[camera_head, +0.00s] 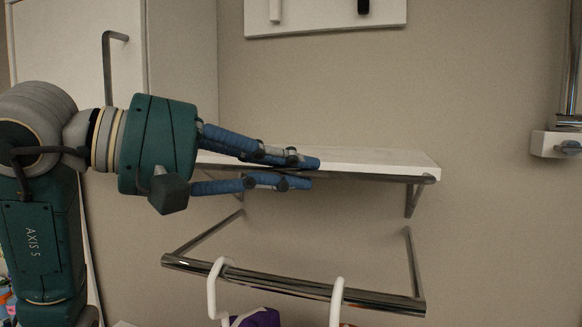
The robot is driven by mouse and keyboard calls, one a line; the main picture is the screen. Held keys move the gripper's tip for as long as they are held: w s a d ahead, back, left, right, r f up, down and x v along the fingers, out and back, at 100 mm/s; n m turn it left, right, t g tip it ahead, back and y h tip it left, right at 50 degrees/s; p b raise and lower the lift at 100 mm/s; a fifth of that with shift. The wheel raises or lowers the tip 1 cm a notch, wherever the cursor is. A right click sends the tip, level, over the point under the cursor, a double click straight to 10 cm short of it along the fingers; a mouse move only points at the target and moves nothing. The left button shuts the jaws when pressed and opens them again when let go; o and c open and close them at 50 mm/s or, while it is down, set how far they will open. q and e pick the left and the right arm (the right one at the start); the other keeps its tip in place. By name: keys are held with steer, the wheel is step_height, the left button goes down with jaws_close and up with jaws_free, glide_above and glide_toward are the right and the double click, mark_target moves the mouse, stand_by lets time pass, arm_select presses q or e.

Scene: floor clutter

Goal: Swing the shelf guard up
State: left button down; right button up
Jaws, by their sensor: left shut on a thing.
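The white shelf (375,158) is fixed to the wall right of centre. The shelf guard, a thin grey metal bar (385,178), runs along the shelf's front edge, low against it. My left gripper (314,172) comes in from the left with its blue fingers level. One finger is above the bar and one below, and they are shut on the guard near its middle. The fingers hide the bar's left part. My right gripper is not in view.
Below the shelf, a chrome rail (300,287) on wall brackets carries white hooks (336,300); a purple thing (258,318) shows beneath. A white cabinet (182,50) with a grey handle stands behind my left arm. The wall right of the shelf is clear up to a chrome fixture (556,144).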

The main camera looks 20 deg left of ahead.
arm_select(q)
steer(key=shift+r+g+p, duration=0.3)
steer(key=shift+r+p, duration=0.05)
steer(key=shift+p, duration=0.25)
steer(key=w+r+n+g+y+p, duration=0.2)
steer(key=w+r+n+g+p, duration=0.2)
steer(key=g+p, duration=0.7)
steer(key=shift+w+d+n+g+p, duration=0.15)
steer(key=shift+w+n+g+p, duration=0.25)
steer(key=shift+w+n+p, duration=1.05)
steer(key=shift+s+r+n, duration=0.1)
steer(key=shift+s+n, duration=0.2)
steer(key=shift+n, duration=0.05)
steer(key=c, duration=1.7)
jaws_free()
